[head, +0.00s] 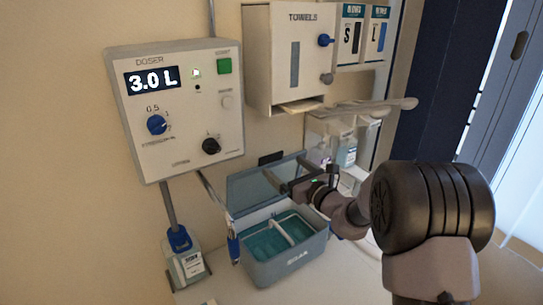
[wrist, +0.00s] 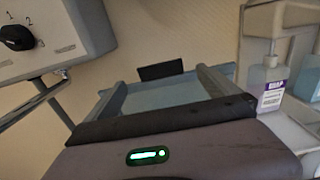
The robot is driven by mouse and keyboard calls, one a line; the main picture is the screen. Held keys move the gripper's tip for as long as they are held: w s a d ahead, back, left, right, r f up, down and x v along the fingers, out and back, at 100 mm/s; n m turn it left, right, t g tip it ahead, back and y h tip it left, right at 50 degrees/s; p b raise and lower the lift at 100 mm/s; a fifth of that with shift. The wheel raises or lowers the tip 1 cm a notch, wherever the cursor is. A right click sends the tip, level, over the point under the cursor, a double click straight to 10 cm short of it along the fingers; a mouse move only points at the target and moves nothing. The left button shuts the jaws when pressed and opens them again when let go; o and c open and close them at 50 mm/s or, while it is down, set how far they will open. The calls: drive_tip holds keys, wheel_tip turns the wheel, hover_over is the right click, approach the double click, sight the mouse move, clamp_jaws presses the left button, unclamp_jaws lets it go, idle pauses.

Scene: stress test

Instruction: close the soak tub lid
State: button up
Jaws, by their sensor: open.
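The soak tub (head: 290,268) is a blue-grey box with teal liquid and a light bar across its inside, standing on the counter. Its translucent blue-grey lid (head: 248,188) is raised open at the back, leaning towards the wall. A black tab (head: 271,158) shows at the lid's top edge. In the wrist view the lid (wrist: 165,95) lies ahead, with the black tab (wrist: 161,71) beyond it. My gripper (head: 289,176) is open and empty, above the tub in front of the lid's right part. I cannot tell whether it touches the lid.
A doser panel (head: 185,105) hangs on the wall at left, with a bottle (head: 187,266) below it. A towel dispenser (head: 290,55) is above the tub. Soap bottles (head: 347,150) stand behind right; one shows in the wrist view (wrist: 266,85). A blue pen-like item hangs beside the tub (head: 233,245).

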sight(272, 157)
drive_tip(key=x, duration=0.8)
drive_tip(key=shift+w+a, duration=0.1)
